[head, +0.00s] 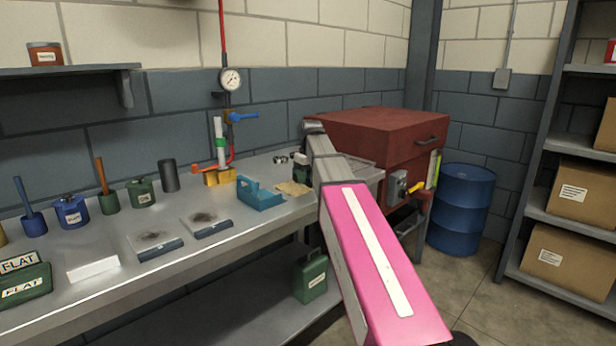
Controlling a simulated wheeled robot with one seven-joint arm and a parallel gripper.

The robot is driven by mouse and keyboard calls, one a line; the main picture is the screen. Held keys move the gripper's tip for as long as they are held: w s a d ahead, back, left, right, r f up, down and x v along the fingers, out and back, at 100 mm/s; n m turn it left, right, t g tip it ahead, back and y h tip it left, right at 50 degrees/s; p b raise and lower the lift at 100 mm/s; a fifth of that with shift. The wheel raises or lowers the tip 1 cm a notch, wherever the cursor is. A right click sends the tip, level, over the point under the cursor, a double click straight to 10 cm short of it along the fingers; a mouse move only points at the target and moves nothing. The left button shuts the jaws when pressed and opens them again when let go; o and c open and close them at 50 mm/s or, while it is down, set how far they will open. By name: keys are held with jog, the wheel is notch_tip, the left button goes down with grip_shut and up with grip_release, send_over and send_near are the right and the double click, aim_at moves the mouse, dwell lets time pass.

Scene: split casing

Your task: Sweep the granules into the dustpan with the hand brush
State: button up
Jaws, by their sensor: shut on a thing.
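The blue dustpan (262,197), with a raised handle, sits on the grey bench towards its right end. A flat tan patch, which looks like the granules (292,188), lies on the bench just right of it; single grains are too small to make out. My arm reaches over the bench's right end. My gripper (301,159) is small and partly hidden beside my arm, just behind the tan patch. It is shut on a dark thing, apparently the hand brush (302,174), low over the bench. Whether its bristles touch the granules cannot be told.
A valve stand (219,175) and small metal pieces (281,159) stand behind the dustpan. A red cabinet (388,134) is right of my arm. Two smudged plates (204,222) (152,243), pots and green boxes fill the left. A blue drum (461,212) stands on the floor.

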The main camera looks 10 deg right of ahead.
aim_at(294, 188)
jog(key=shift+s+a, duration=0.1)
jog(key=shift+s, duration=0.1)
jog(key=shift+s+a, duration=0.3)
jog(key=shift+a, duration=0.2)
jog(key=shift+s+a, duration=0.1)
jog(key=shift+a, duration=0.05)
jog(key=shift+s+a, duration=0.3)
jog(key=shift+a, duration=0.15)
jog(key=shift+a, duration=0.1)
jog(key=shift+s+a, duration=0.35)
jog(key=shift+a, duration=0.15)
jog(key=shift+s+a, duration=0.1)
jog(key=shift+s+a, duration=0.3)
jog(key=shift+a, duration=0.2)
jog(key=shift+s+a, duration=0.1)
jog(key=shift+a, duration=0.05)
